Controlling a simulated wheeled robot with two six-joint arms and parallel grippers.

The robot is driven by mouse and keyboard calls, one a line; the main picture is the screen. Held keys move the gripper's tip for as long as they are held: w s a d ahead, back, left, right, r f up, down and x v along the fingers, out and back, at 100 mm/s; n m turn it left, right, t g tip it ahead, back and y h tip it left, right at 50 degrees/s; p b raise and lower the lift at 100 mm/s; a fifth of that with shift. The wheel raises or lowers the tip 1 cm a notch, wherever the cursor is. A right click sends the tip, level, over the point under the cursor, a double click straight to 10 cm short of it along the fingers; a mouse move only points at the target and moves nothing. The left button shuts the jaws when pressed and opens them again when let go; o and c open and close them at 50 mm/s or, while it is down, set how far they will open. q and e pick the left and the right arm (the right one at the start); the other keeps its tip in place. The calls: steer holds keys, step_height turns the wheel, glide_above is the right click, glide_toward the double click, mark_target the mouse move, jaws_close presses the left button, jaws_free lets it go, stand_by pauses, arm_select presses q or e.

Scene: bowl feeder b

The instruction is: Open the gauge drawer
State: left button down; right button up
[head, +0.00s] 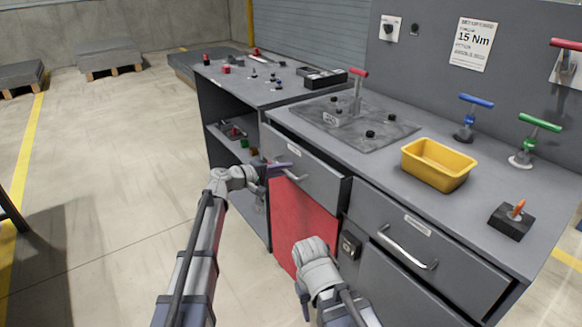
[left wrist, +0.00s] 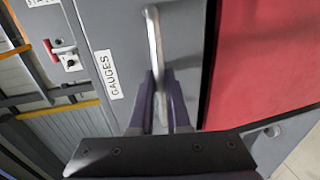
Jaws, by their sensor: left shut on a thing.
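The gauge drawer (head: 318,178) is the grey left drawer under the bench top; it stands out a little from the cabinet, its dark side showing. Its label, GAUGES (left wrist: 109,75), shows in the left wrist view. My left gripper (head: 280,169) is at the drawer's front, shut on the bar handle (left wrist: 152,35), which passes between the two fingers (left wrist: 160,85). The drawer's inside is hidden. My right gripper (head: 301,291) is low in front of the cabinet, mostly hidden by its wrist; its jaws cannot be made out.
A red panel (head: 300,222) lies below the gauge drawer. A second drawer (head: 425,245) with a bar handle is to the right, shut. On the bench top (head: 385,150) stand a yellow bin (head: 437,165), a grey plate and torque tools.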

arm_select(q)
steer(key=f+v, duration=0.2)
steer(key=v, duration=1.1)
steer(key=a+f+v, duration=0.1)
steer(key=f+v, duration=0.2)
steer(key=v, duration=1.1)
steer(key=shift+s+f, duration=0.3)
steer(key=shift+s, duration=0.05)
steer(key=c, duration=0.9)
jaws_free()
steer(key=shift+a, duration=0.1)
steer(key=p+v, duration=0.1)
steer(key=v, duration=0.6)
steer(key=shift+s+a+p, duration=0.2)
steer(key=shift+p, duration=0.1)
